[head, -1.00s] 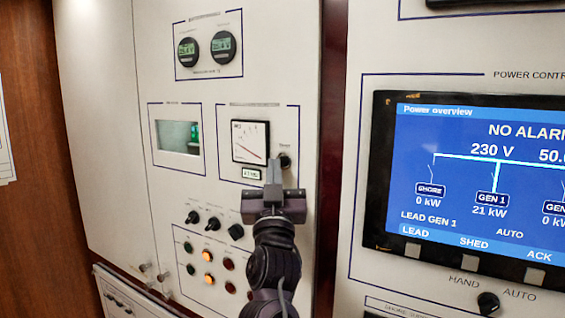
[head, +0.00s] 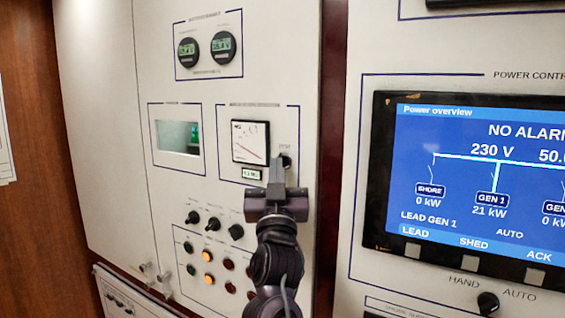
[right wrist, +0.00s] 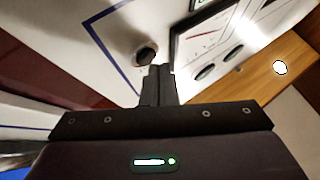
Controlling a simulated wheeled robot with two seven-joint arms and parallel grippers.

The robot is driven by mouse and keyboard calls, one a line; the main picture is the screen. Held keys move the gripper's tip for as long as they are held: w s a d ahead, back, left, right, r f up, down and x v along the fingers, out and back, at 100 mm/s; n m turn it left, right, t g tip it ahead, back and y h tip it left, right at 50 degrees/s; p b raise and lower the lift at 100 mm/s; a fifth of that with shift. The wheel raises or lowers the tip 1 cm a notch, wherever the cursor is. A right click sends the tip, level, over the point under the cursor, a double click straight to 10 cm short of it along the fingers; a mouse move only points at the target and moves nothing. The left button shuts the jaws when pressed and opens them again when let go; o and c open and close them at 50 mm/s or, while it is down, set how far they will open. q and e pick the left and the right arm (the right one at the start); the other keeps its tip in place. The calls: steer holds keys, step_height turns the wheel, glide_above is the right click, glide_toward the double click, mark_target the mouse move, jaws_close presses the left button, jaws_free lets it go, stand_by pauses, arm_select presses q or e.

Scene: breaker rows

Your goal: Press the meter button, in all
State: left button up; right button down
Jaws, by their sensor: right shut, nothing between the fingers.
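The meter (head: 250,142) is a white square dial with a red needle and a small digital readout (head: 251,174) under it. The meter button (head: 285,161) is a small dark round knob to the right of the dial, partly covered by my gripper's tips. It also shows in the right wrist view (right wrist: 146,54), just beyond the fingertips. My right gripper (head: 276,160) is shut and empty, its tips at the button's lower left edge. In the right wrist view the fingertips (right wrist: 160,68) look close to the button; I cannot tell whether they touch. My left gripper is not in view.
Below the meter are several black rotary knobs (head: 213,223) and rows of round lamps (head: 208,256), partly behind my arm. Two round gauges (head: 223,47) sit above. A large power screen (head: 480,185) stands to the right, past a dark red gap.

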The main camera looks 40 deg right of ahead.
steer(key=shift+w+d, duration=0.2)
steer(key=shift+d, duration=0.25)
stand_by(0.7)
steer(key=shift+a, duration=0.1)
steer(key=shift+s+a, duration=0.35)
steer(key=shift+a, duration=0.3)
steer(key=a, duration=0.1)
steer(key=s+a, duration=0.1)
steer(key=a, duration=0.1)
steer(key=s+a, duration=0.1)
steer(key=shift+a, duration=0.3)
stand_by(0.3)
steer(key=shift+w, duration=0.1)
stand_by(0.6)
